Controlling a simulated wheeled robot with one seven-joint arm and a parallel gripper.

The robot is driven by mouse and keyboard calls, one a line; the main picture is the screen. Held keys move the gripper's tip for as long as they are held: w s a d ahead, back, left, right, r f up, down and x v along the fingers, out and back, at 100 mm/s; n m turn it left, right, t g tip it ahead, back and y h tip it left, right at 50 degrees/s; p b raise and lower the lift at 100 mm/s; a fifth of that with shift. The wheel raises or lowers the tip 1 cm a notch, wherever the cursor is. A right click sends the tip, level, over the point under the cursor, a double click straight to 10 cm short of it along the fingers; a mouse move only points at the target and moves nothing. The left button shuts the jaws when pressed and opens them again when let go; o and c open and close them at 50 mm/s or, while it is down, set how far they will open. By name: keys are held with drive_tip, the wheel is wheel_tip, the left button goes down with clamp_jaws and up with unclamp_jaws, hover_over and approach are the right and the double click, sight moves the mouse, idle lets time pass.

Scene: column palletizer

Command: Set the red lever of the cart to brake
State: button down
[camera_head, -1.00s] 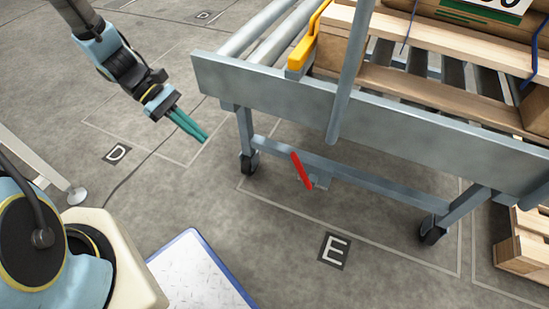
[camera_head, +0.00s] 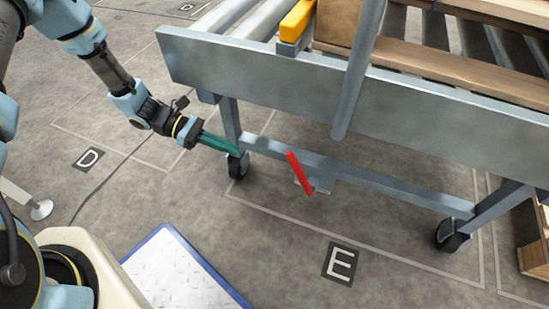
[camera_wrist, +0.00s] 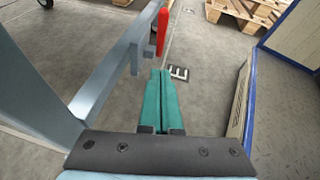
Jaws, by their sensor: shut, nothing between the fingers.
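The cart (camera_head: 320,88) is a grey-blue roller frame on castors. Its red lever (camera_head: 299,173) is mounted on the lower rail (camera_head: 390,183) and tilts, with its upper end to the left. In the wrist view the red lever (camera_wrist: 162,32) stands beyond my fingertips, slightly left of them, beside the rail (camera_wrist: 112,70). My gripper (camera_head: 238,150) has green fingers pressed together with nothing between them. In the head view it is left of the lever, close to the cart's left leg and apart from the lever. The fingers (camera_wrist: 160,72) also show in the wrist view.
A castor (camera_head: 238,166) and cart leg are close to my fingertips. A yellow stop (camera_head: 297,20) and wooden pallet boards are on top of the cart. A blue-edged white plate (camera_head: 180,275) is at lower left. Floor around marking E (camera_head: 341,264) is clear.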

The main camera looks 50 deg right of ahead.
drive_tip(key=b, duration=0.3)
approach(300, 175)
wheel_tip(300, 175, down, 3)
drive_tip(key=shift+s+d+r+b, duration=0.65)
drive_tip(key=shift+s+d+r, duration=0.4)
drive_tip(key=shift+d+r, duration=0.15)
drive_tip(key=shift+r, duration=0.1)
drive_tip(key=shift+s+d+r+p, duration=0.25)
drive_tip(key=shift+s+r+p, duration=0.25)
drive_tip(key=shift+s+p, duration=0.4)
drive_tip(key=shift+w, duration=0.25)
